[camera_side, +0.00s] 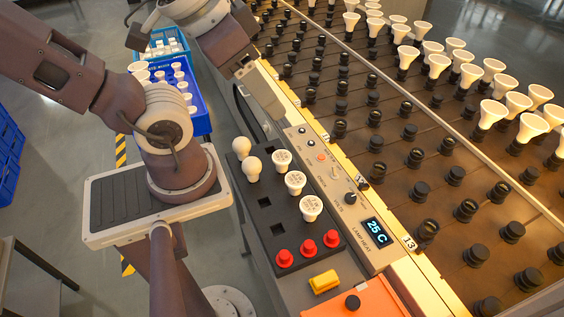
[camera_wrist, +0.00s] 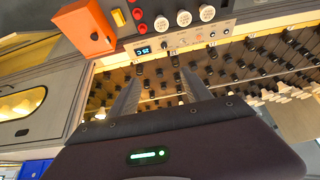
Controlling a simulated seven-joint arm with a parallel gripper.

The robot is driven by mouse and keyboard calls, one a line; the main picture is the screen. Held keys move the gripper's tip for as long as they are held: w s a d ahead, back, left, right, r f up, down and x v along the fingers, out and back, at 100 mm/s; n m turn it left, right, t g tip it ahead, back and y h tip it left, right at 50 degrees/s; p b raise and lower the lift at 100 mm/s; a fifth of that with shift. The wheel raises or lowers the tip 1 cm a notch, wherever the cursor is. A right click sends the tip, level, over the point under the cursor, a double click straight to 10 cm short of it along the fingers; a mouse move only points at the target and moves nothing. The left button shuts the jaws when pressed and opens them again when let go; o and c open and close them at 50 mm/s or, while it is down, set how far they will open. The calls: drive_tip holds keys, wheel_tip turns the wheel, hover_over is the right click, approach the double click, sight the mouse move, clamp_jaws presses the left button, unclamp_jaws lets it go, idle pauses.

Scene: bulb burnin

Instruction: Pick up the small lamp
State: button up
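Two small round white lamps stand in a black socket tray (camera_side: 264,201): one at its far left corner (camera_side: 241,146) and one just nearer (camera_side: 252,168). Beside them on the right stand three wider, flat-faced lamps with print (camera_side: 282,160) (camera_side: 295,182) (camera_side: 311,207). I cannot tell from looks alone which one the task means. My gripper (camera_wrist: 158,84) is open, its two fingers apart with nothing between them, over the dark rack. Its fingers are not clear in the side view.
A sloped rack (camera_side: 400,150) of black sockets fills the right, with many reflector lamps at its far side. A panel display (camera_side: 375,232) reads 25 C. Red buttons (camera_side: 308,247), a yellow switch (camera_side: 324,282) and an orange box (camera_side: 350,300) sit in front. Blue crates (camera_side: 187,98) stand behind.

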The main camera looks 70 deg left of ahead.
drive_tip(key=o, duration=0.4)
drive_tip(key=shift+c, duration=0.2)
drive_tip(key=m+g+y, duration=0.2)
drive_tip(key=m+g, duration=0.4)
drive_tip(key=m, duration=0.5)
hover_over(282, 156)
wheel_tip(282, 156, down, 24)
drive_tip(key=f, duration=0.2)
drive_tip(key=f+m+h, duration=0.1)
drive_tip(key=f, duration=0.2)
drive_tip(key=f+h, duration=0.1)
drive_tip(key=f, duration=0.2)
drive_tip(key=shift+s+a+f+m, duration=0.1)
drive_tip(key=shift+s+a+m, duration=0.15)
drive_tip(key=shift+m, duration=0.05)
drive_tip(key=f, duration=0.7)
drive_tip(key=shift+w+d, duration=0.2)
